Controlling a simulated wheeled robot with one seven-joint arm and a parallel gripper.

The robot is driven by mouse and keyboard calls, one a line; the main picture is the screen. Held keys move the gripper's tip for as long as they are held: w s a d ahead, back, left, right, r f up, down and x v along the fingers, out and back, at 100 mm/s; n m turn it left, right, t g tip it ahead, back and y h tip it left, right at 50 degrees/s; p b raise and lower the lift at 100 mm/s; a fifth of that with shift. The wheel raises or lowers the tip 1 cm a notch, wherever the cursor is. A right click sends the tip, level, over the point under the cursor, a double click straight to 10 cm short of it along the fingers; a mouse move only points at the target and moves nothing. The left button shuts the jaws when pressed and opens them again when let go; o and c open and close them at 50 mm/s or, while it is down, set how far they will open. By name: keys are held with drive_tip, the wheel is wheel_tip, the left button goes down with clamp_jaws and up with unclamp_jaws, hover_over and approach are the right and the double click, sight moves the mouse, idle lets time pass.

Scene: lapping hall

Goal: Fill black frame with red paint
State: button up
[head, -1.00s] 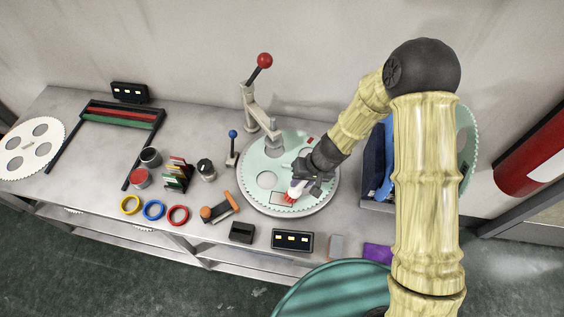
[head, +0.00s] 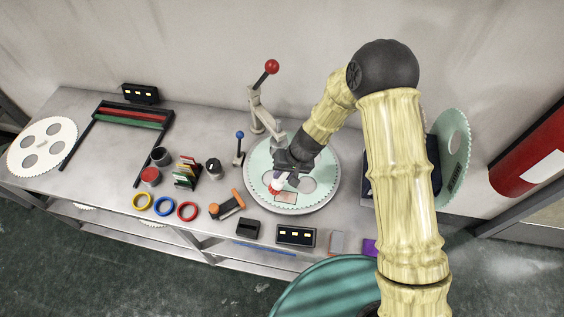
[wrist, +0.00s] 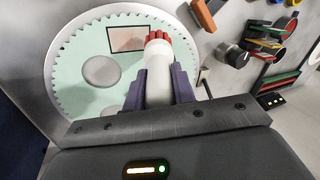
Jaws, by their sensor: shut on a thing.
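A pale green toothed disc (head: 262,167) lies flat on the bench; it also shows in the wrist view (wrist: 68,75). A thin black rectangular frame (head: 286,197) is marked near its rim, and its inside looks pale pink in the wrist view (wrist: 127,39). My gripper (head: 285,172) is shut on a white cylindrical applicator (wrist: 158,85) with a ribbed red end (wrist: 158,38). The red end is right beside the frame's edge, on its left in the head view. I cannot tell whether it touches the disc.
A lever with a red knob (head: 271,67) stands behind the disc. A black display box (head: 296,236) and a blue strip (head: 264,248) are in front.

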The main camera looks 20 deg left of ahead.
drive_tip(key=shift+w+r+p, duration=0.2)
drive_tip(key=shift+r+p, duration=1.2)
drive_tip(key=shift+r, duration=0.9)
drive_tip(key=shift+s+a, duration=0.15)
drive_tip(key=shift+s, duration=0.2)
drive_tip(key=shift+w, duration=0.15)
